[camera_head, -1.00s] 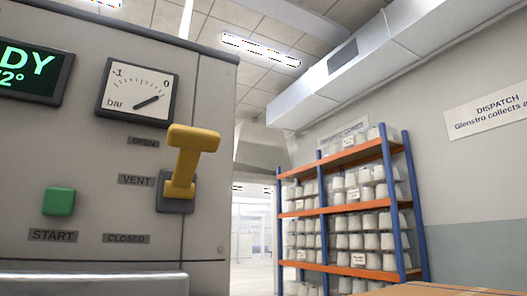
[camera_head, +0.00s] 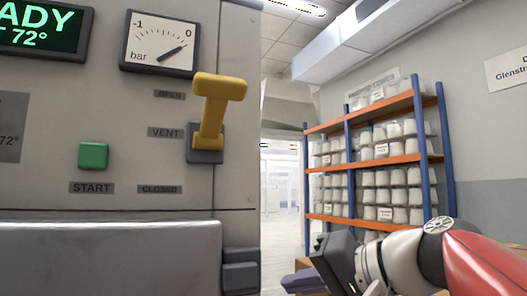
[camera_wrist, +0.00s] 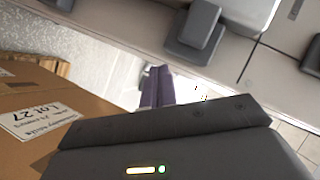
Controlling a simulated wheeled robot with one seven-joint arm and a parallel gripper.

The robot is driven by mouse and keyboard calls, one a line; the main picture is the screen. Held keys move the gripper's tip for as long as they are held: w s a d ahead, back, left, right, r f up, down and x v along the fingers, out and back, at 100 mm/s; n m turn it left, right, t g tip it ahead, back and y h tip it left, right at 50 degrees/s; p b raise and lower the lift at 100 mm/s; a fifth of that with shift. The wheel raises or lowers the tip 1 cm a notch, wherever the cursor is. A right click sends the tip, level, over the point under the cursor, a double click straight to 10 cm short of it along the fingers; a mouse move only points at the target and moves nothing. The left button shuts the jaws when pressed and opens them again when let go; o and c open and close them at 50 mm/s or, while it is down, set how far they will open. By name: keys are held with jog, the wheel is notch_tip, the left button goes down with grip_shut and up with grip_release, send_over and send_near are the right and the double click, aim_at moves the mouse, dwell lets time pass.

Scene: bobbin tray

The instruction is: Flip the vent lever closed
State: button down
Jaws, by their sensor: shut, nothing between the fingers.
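The yellow vent lever (camera_head: 211,112) is on the machine's front panel in the head view. It points up from its dark grey base (camera_head: 205,156), its handle near the OPEN label (camera_head: 169,94). The VENT label (camera_head: 165,132) is left of it and the CLOSED label (camera_head: 159,189) is lower. My gripper (camera_head: 290,282) is at the bottom of the head view, below and right of the lever and apart from it. Its purple-grey fingers also show in the wrist view (camera_wrist: 158,76), together and empty. I cannot make out the lever in the wrist view.
A grey latch-like block (camera_head: 240,270) juts from the machine's lower right edge, close to my gripper. The green START button (camera_head: 93,155) is left of the lever. A cardboard box (camera_wrist: 60,110) lies close by in the wrist view. A shelf rack (camera_head: 385,158) stands behind.

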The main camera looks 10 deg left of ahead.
jog(key=s+d+r+n+g+y, duration=0.1)
jog(key=r+n+g+y, duration=0.3)
jog(key=r, duration=0.9)
jog(key=s+d+r+n+g+y, duration=0.1)
jog(key=r+n+g+y, duration=0.4)
jog(key=r, duration=0.9)
jog(key=s+n+y, duration=0.1)
jog(key=y, duration=0.1)
jog(key=shift+d+y, duration=0.15)
jog(key=shift+y, duration=0.15)
jog(key=shift+s, duration=0.1)
notch_tip(320, 180, up, 5)
jog(key=p, duration=0.5)
send_over(215, 111)
jog(key=w+d, duration=0.3)
jog(key=d, duration=0.1)
jog(key=shift+s+d+f+b, duration=0.35)
jog(key=shift+f+b, duration=0.15)
jog(key=shift+f, duration=0.1)
jog(key=shift+s+d+f+b, duration=0.35)
jog(key=shift+f+b, duration=0.1)
jog(key=shift+f, duration=0.1)
jog(key=shift+s+d+f+b, duration=0.35)
jog(key=shift+f+b, duration=0.15)
jog(key=shift+f, duration=0.1)
